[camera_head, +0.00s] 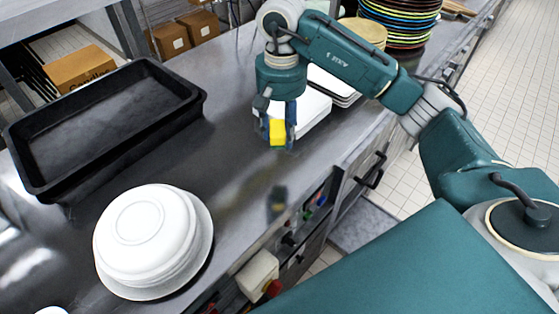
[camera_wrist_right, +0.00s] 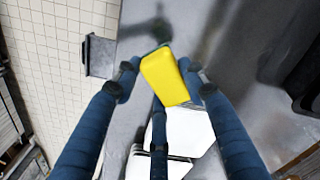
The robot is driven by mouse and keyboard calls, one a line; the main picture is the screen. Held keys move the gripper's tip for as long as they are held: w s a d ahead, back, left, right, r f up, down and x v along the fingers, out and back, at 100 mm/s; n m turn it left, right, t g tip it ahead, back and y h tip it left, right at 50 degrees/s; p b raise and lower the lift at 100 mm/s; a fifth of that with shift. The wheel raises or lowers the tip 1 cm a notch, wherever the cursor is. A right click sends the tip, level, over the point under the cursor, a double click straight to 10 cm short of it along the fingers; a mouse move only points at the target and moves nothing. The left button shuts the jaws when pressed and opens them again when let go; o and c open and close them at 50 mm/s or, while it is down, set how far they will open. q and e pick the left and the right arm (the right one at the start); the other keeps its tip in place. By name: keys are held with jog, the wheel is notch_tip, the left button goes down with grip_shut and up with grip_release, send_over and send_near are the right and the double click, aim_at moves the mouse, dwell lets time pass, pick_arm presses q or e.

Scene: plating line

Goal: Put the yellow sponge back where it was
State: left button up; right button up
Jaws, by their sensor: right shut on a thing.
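The yellow sponge (camera_head: 277,132) is held between the fingers of my right gripper (camera_head: 278,128), which is shut on it above the steel counter (camera_head: 215,170). In the right wrist view the sponge (camera_wrist_right: 164,76) sits tilted between the blue fingertips, with the third finger below it. A faint reflection of gripper and sponge shows on the counter, so they seem to be raised off it. My left gripper is not in view.
A black tray (camera_head: 197,108) stands at the left. Stacked white bowls (camera_head: 152,240) stand at the front left. White plates (camera_head: 312,112) lie behind my right gripper, and coloured plates (camera_head: 398,20) are stacked farther back. The counter between tray and gripper is clear.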

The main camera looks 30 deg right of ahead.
aim_at(280, 170)
notch_tip(280, 170, down, 12)
jog(key=p, duration=0.3)
jog(key=shift+w+f, duration=0.15)
jog(key=shift+f, duration=0.1)
jog(key=shift+f, duration=0.1)
jog(key=o, duration=1)
jog(key=shift+r, duration=0.35)
notch_tip(280, 170, up, 10)
jog(key=b, duration=0.4)
jog(key=shift+r, duration=0.9)
